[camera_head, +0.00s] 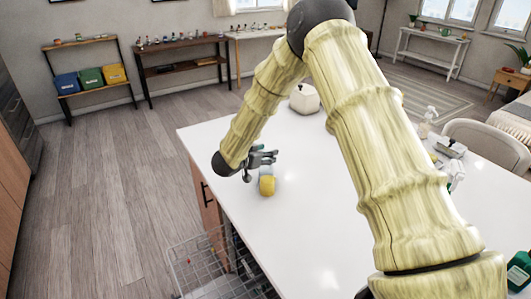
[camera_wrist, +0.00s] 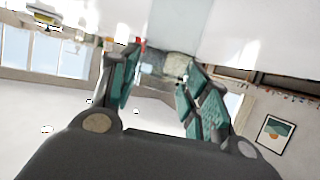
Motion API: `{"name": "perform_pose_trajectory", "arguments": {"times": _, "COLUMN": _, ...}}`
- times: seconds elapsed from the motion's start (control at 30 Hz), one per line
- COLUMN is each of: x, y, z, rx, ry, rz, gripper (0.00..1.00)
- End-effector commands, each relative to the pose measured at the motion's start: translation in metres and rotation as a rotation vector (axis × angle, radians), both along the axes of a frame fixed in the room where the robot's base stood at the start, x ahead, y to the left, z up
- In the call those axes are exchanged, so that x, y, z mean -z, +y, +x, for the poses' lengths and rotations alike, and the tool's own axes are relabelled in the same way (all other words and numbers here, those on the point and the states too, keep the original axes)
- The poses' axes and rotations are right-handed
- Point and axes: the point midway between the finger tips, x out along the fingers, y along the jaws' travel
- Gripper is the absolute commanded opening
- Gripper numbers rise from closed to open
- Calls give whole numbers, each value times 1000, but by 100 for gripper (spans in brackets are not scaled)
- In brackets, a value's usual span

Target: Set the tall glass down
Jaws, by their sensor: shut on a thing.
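My gripper (camera_head: 262,158) reaches over the left part of the white island counter (camera_head: 325,215). In the wrist view my gripper (camera_wrist: 160,85) has its teal-padded fingers on either side of a clear, greyish thing, which I take to be the tall glass (camera_wrist: 168,66). The glass is see-through and its outline is hard to make out. In the head view I cannot pick it out clearly at the fingers. I cannot tell whether its base touches the counter.
A yellow and pale blue item (camera_head: 267,184) stands on the counter close to my gripper. A white pot-like container (camera_head: 304,99) stands at the far edge. A wire rack (camera_head: 214,268) is below the near left edge. A spray bottle (camera_head: 428,120) is at the right.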

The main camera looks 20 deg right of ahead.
Motion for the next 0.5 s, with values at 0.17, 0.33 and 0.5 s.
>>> {"name": "perform_pose_trajectory", "arguments": {"times": 0.17, "x": 1, "y": 0, "z": 0, "rx": -1, "ry": -2, "rz": 0, "gripper": 3}}
{"name": "perform_pose_trajectory", "arguments": {"times": 0.33, "x": 3, "y": 0, "z": 0, "rx": 0, "ry": -1, "rz": 0, "gripper": 3}}
{"name": "perform_pose_trajectory", "arguments": {"times": 0.5, "x": 3, "y": 0, "z": 0, "rx": 0, "ry": -1, "rz": 0, "gripper": 66}}
